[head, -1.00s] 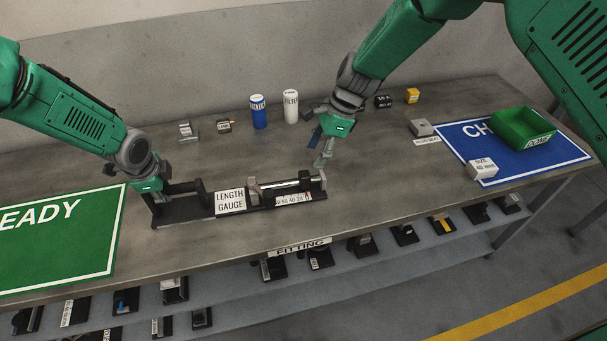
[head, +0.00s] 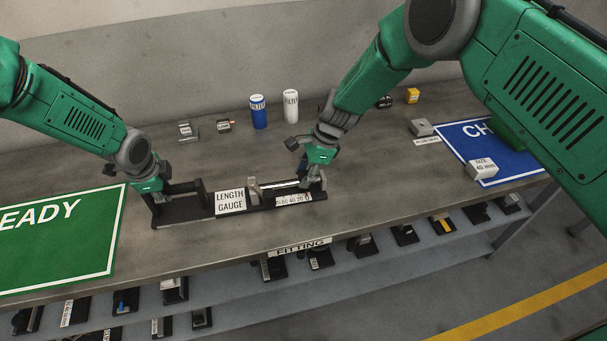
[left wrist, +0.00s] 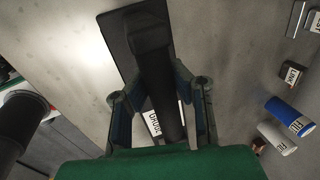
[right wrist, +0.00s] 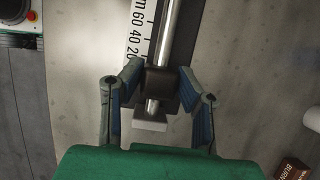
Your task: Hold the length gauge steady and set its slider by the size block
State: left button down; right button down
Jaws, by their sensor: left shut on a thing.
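The length gauge (head: 183,209) lies on the table, a long black base with a labelled plate, steel rod and scale. My left gripper (head: 155,193) is shut on the black upright part at its left end; the left wrist view shows this black part (left wrist: 152,60) between the fingers. My right gripper (head: 314,182) is at the gauge's right end. In the right wrist view its open fingers (right wrist: 161,72) flank a dark block, apparently the slider (right wrist: 162,88), on the rod near the scale's low end. The size block (head: 482,169), white and labelled 40 mm, rests on the blue mat's near left part.
A green mat (head: 60,235) lies at the left. The blue mat (head: 515,165) is at the right, its green bin mostly behind my right arm. Blue and white filter cans (head: 258,112) and small parts stand at the back. A lower shelf (head: 230,300) holds several parts.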

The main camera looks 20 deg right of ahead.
aim_at(288, 183)
jog(key=shift+a, duration=2.15)
jog(key=c, duration=1.2)
grip_release()
jog(key=shift+o, duration=0.2)
jog(key=shift+w+d, duration=0.1)
jog(key=v, duration=1.2)
jog(key=shift+f, duration=0.1)
